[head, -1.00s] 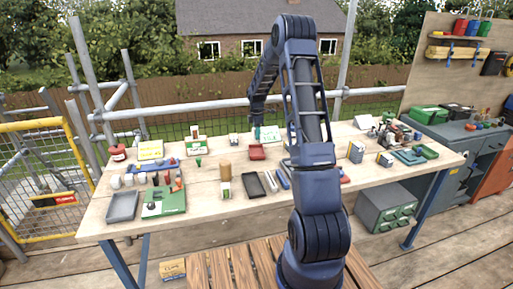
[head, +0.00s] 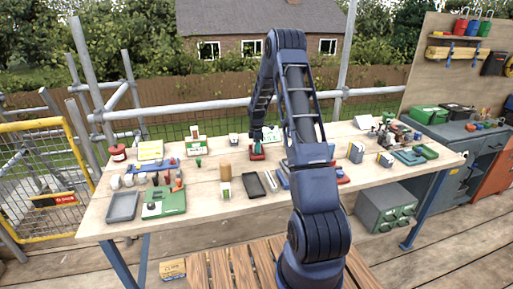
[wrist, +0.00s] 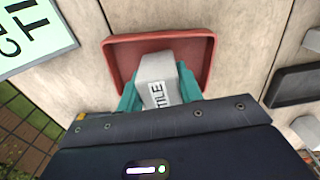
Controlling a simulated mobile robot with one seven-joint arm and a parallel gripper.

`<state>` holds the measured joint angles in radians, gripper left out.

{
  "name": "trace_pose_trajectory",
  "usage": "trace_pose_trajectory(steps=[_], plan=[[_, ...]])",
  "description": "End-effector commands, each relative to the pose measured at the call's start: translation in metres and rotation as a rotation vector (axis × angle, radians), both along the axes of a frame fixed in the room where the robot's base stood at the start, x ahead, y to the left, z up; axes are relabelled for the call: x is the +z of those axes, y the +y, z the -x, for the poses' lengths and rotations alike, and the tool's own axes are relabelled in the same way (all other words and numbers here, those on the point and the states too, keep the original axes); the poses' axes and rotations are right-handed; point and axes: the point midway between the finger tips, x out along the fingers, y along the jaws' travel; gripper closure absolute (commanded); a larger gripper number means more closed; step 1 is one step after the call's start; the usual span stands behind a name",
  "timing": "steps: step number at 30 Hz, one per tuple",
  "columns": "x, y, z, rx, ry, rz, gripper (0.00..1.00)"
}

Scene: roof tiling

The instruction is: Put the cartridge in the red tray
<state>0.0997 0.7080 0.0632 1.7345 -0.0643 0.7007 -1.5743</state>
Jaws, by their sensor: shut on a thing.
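My gripper (wrist: 158,88) has teal fingers shut on a pale grey cartridge (wrist: 157,68) with dark "TILE" lettering. In the wrist view the cartridge is over the red tray (wrist: 112,52), within its rim. I cannot tell whether it touches the tray floor. In the head view the red tray (head: 257,157) sits on the bench left of my arm, with my gripper (head: 256,147) right at it. The cartridge is hard to make out there.
A dark shallow tray (head: 253,184) lies nearer the bench front. A lettered sign (wrist: 32,30) stands beside the red tray. A wooden cylinder (head: 225,171) is to the left. Several small items crowd the bench's left end. A scaffold rail (head: 180,112) runs behind.

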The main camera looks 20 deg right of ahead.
Motion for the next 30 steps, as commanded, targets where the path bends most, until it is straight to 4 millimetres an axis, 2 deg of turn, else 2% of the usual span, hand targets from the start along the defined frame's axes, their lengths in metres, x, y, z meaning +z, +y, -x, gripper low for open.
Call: trace_pose_trajectory(steps=[5,6,8,9,20,23,30], plan=[[-0.003,0.0,0.0,-0.001,0.001,0.0,0.87],[-0.003,0.0,0.0,-0.001,0.0,0.0,0.56],[-0.003,0.0,0.0,-0.001,0.0,0.0,0.44],[-0.003,0.0,0.0,0.0,0.0,0.0,0.42],[0.003,0.0,0.0,0.0,-0.001,0.0,0.42],[0.014,0.0,-0.001,-0.001,-0.003,0.0,0.42],[0.059,0.0,-0.001,-0.001,-0.004,-0.001,0.42]])
